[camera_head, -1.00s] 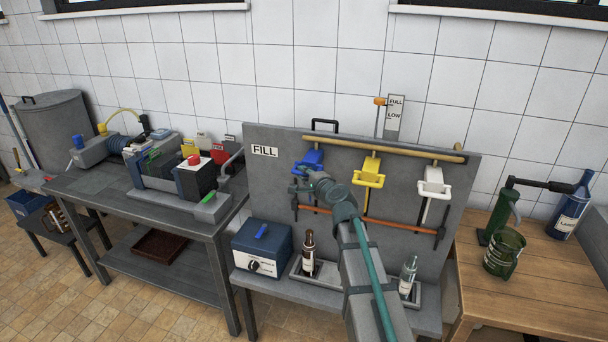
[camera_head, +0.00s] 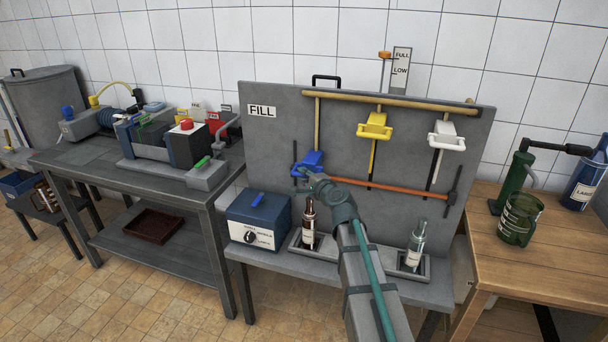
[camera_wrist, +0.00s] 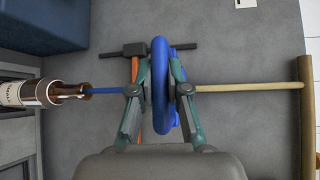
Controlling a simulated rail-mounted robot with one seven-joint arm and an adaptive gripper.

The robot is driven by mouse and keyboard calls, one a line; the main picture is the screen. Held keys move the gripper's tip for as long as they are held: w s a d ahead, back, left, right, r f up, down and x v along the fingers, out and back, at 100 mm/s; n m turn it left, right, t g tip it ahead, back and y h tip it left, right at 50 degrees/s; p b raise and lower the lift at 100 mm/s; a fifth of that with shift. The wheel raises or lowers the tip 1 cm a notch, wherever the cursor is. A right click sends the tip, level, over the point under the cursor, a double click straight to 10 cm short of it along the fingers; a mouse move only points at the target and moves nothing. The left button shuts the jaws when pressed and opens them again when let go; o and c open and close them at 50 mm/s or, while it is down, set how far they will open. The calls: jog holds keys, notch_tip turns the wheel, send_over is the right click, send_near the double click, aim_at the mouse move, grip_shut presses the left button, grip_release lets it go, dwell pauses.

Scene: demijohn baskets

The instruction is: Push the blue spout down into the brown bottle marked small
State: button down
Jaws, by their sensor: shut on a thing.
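The blue spout (camera_head: 311,161) hangs on its pole at the left of the grey panel, lower than the yellow spout. My gripper (camera_head: 304,174) is shut on it. In the wrist view my gripper's fingers (camera_wrist: 159,91) lie on both sides of the blue spout's rounded body (camera_wrist: 160,60). A thin blue tube (camera_wrist: 105,90) runs from the spout to the mouth of the brown bottle (camera_wrist: 45,92). How far it reaches inside is hidden. In the head view the brown bottle (camera_head: 309,228) stands upright below the spout; its label is too small to read.
A yellow spout (camera_head: 375,127) and a white spout (camera_head: 446,136) hang to the right. An orange bar (camera_head: 400,188) crosses the panel beneath them. A clear bottle (camera_head: 416,243) stands on the right. A blue box (camera_head: 258,220) stands left of the brown bottle.

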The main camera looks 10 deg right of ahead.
notch_tip(320, 180, down, 6)
jog(key=b, duration=0.3)
jog(key=shift+s+r+b, duration=0.1)
jog(key=shift+r+b, duration=0.05)
jog(key=shift+b, duration=0.15)
jog(key=c, duration=1.1)
grip_release()
jog(key=shift+c, duration=0.2)
jog(key=v, duration=1.2)
